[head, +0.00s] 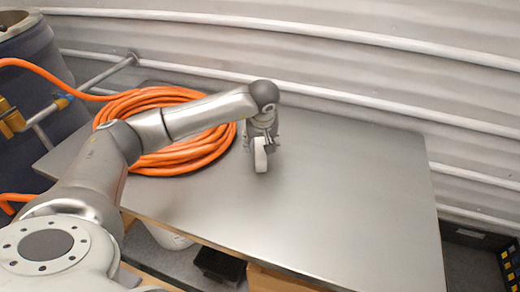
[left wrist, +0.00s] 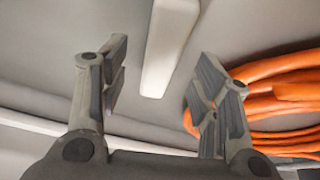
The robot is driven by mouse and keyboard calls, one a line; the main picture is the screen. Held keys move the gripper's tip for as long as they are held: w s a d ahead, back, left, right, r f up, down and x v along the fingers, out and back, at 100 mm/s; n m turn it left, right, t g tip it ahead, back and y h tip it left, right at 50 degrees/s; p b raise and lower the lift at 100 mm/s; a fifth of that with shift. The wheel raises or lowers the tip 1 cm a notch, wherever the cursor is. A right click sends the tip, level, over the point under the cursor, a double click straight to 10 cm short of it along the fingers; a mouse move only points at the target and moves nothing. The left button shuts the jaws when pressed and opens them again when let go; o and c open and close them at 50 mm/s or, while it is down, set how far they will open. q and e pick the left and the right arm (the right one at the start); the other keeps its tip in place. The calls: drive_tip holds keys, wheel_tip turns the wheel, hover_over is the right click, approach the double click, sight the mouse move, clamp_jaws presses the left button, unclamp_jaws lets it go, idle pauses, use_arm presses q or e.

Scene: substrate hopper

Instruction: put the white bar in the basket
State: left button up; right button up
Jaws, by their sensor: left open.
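The white bar (head: 261,160) lies on the grey metal table, left of its middle and near the orange coil. In the left wrist view the white bar (left wrist: 168,48) appears between the two finger pads, with a gap on each side. My left gripper (head: 262,140) is just above and behind the bar and hides part of it. In the left wrist view its fingers (left wrist: 160,70) are spread open and hold nothing. No clear basket shows on the table; a black bin (head: 220,266) stands below the front edge. My right gripper is not in view.
A coil of orange hose (head: 165,160) covers the table's left back part, under my left arm. The table's (head: 350,200) right side is bare. A blue drum (head: 35,75) stands at the far left. A black crate (head: 480,240) is on the floor at right. A ribbed wall rises behind.

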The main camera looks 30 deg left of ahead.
sight(260, 145)
use_arm(q)
drive_tip(key=f, duration=0.1)
drive_tip(key=w+a+f+p, duration=0.1)
drive_tip(key=w+f, duration=0.1)
drive_tip(key=shift+a+f, duration=0.1)
drive_tip(key=shift+a, duration=0.2)
drive_tip(key=shift+a+f+p, duration=0.1)
drive_tip(key=shift+f+p, duration=0.2)
drive_tip(key=shift+f, duration=0.1)
drive_tip(key=shift+c, duration=1.1)
drive_tip(key=c, duration=1)
clamp_jaws()
drive_tip(key=shift+w+r, duration=0.1)
drive_tip(key=shift+r, duration=0.05)
